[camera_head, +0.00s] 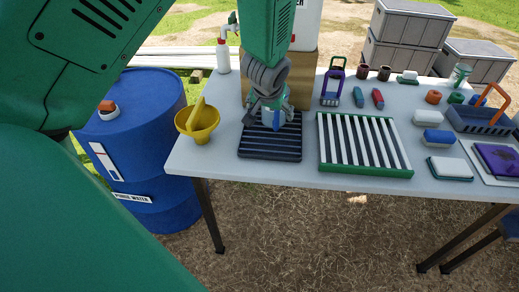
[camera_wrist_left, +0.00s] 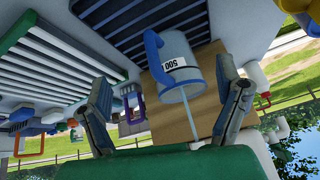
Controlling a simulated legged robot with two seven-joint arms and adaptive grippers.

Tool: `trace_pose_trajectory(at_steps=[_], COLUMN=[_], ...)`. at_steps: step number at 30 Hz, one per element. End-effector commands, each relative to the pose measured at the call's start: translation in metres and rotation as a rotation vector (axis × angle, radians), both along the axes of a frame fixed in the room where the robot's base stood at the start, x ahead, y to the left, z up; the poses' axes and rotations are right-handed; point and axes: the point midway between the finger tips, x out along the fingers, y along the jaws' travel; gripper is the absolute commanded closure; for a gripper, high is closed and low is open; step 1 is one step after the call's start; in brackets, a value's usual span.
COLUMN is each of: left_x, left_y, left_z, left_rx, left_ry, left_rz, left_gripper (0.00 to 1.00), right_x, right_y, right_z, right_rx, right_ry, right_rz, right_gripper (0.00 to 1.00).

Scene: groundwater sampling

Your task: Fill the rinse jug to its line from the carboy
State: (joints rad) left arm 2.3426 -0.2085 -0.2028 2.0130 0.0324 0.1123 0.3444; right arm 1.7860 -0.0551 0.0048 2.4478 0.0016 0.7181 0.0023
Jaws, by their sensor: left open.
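The rinse jug (camera_head: 268,118), pale with a blue handle, stands on a black slatted tray (camera_head: 270,154). In the left wrist view the jug (camera_wrist_left: 186,78) shows a "500" label, and a thin pale streak, apparently water, meets its mouth. My left gripper (camera_head: 268,107) is above and around the jug in the head view. In the wrist view its fingers are spread on both sides of the jug, with gaps. The white carboy (camera_head: 306,28) stands on a cardboard-brown box (camera_head: 308,75), partly hidden by my arm. Its tap cannot be made out. The jug's fill level is unclear.
A yellow funnel (camera_head: 199,121) is left of the black tray, and a white-slatted green tray (camera_head: 365,171) is right of it. A bottle (camera_head: 223,57) stands behind. Sponges, brushes and a blue basket (camera_head: 480,122) crowd the right side. A blue drum (camera_head: 140,145) stands left of the table.

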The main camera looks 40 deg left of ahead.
Motion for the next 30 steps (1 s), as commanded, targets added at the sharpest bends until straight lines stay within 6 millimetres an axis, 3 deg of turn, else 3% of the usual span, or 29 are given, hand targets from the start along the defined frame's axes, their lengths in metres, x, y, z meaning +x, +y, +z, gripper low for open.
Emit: trace_pose_trajectory(at_steps=[6, 15, 21, 30], left_x=[-0.024, -0.054, -0.062, -0.064], left_y=[-0.006, -0.013, -0.015, -0.015], left_z=[-0.040, -0.080, -0.090, -0.092], left_rx=[-0.009, -0.019, -0.023, -0.023], left_ry=[0.050, 0.102, 0.118, 0.119], left_rz=[-0.034, -0.075, -0.087, -0.089], left_gripper=[0.15, 0.15, 0.15, 0.15], right_x=[0.000, 0.000, 0.000, 0.001], right_y=[0.000, 0.000, 0.000, 0.000], right_z=[-0.007, -0.013, -0.014, -0.015], right_rx=[0.000, 0.000, 0.000, 0.000], right_ry=[0.000, 0.000, 0.000, 0.001], right_rz=[0.000, 0.000, 0.000, 0.000], right_gripper=[0.60, 0.60, 0.60, 0.60])
